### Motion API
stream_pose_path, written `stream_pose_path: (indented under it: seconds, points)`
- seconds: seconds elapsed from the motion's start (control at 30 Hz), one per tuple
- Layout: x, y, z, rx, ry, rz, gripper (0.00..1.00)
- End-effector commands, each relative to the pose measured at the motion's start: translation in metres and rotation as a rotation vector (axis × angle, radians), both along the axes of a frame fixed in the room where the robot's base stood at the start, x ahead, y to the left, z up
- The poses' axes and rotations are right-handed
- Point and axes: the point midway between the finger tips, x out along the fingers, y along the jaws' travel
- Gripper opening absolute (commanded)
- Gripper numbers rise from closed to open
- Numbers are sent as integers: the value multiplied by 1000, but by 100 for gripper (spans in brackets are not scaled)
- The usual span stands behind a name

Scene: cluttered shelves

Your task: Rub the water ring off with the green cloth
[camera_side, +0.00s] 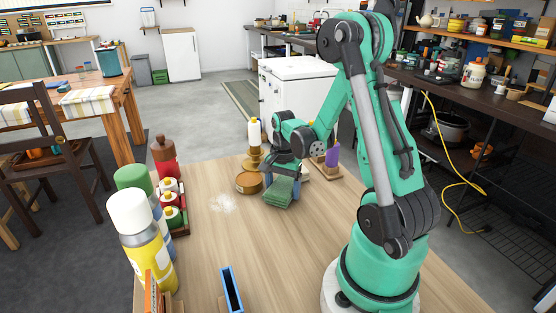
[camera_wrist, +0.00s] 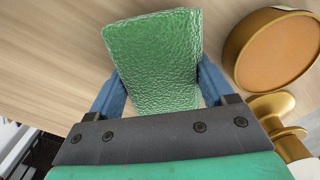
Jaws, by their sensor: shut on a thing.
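The water ring (camera_side: 222,203) shows in the side view as a pale, whitish blotch on the wooden table. The green cloth (camera_side: 278,194) is a folded, wrinkled pad and also fills the upper middle of the wrist view (camera_wrist: 155,55). My gripper (camera_side: 283,181) is shut on the cloth, with a blue finger on each side of it in the wrist view (camera_wrist: 163,88). The cloth is to the right of the ring, apart from it. I cannot tell whether the cloth touches the table. The ring does not show in the wrist view.
A round brass container (camera_side: 249,183) stands close to the left of the cloth, with a brass candlestick (camera_side: 254,160) behind. A bottle crate (camera_side: 180,228) and a yellow spray can (camera_side: 147,255) line the left edge. A blue tray (camera_side: 231,289) is in front. The table's middle is clear.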

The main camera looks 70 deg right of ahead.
Motion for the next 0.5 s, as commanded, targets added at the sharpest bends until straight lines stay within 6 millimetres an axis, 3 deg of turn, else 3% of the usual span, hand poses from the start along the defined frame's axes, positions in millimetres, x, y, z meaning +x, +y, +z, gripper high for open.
stream_pose_path:
  seconds: [0.5]
  points:
    - [-1, 1, 56, 3, 4, 0, 16]
